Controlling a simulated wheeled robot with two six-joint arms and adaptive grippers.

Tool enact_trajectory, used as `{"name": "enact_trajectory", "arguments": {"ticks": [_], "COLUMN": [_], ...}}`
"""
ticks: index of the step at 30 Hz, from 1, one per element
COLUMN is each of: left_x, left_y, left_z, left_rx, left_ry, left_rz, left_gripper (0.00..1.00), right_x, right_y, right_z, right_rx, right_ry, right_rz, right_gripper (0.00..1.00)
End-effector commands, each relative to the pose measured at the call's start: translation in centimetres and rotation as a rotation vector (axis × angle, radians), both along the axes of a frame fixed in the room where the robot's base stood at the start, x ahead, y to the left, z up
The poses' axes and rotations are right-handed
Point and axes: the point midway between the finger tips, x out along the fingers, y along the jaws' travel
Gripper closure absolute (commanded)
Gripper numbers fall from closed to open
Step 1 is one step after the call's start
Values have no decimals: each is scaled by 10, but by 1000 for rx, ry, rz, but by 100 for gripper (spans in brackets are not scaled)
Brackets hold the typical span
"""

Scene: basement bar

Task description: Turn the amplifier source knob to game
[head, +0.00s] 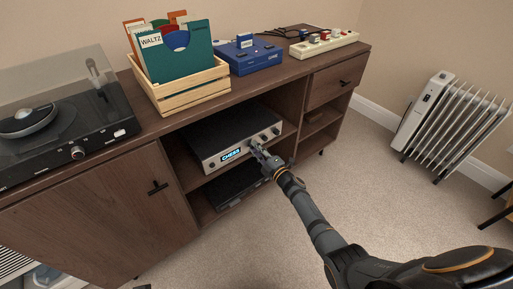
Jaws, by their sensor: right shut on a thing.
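The amplifier (207,161) is a dark box with a silver front, standing in the open bay of the brown sideboard. Its small lit blue display (231,155) shows a short word that looks like "CHESS". My right gripper (257,148) is at the front panel just right of the display, shut on a knob there. The fingers mostly hide this knob, and I cannot read any marks around it. My left gripper is not in view.
A dark device (236,187) lies on the shelf below the amplifier. On the sideboard top (152,121) are a turntable (70,120), a wooden record crate (190,97), a blue box (256,60) and a power strip (324,43). A white radiator (455,125) stands at right; carpet is clear between.

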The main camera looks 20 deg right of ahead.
Motion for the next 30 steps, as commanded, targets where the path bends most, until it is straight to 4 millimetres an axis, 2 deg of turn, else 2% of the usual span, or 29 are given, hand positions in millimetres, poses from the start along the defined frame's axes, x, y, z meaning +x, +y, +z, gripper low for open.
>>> {"name": "enact_trajectory", "arguments": {"ticks": [9,25,26,30], "left_x": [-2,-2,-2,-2], "left_y": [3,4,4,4], "left_z": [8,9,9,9], "left_rx": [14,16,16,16], "left_ry": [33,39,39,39], "left_rz": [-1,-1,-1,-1], "left_gripper": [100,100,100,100], "right_x": [-1,-1,-1,-1], "right_y": [0,0,0,0], "right_z": [-1,-2,-2,-2], "right_rx": [101,119,119,119], "right_ry": [41,47,47,46], "right_rz": [-2,-1,-1,-1], "right_gripper": [100,100,76,57]}}
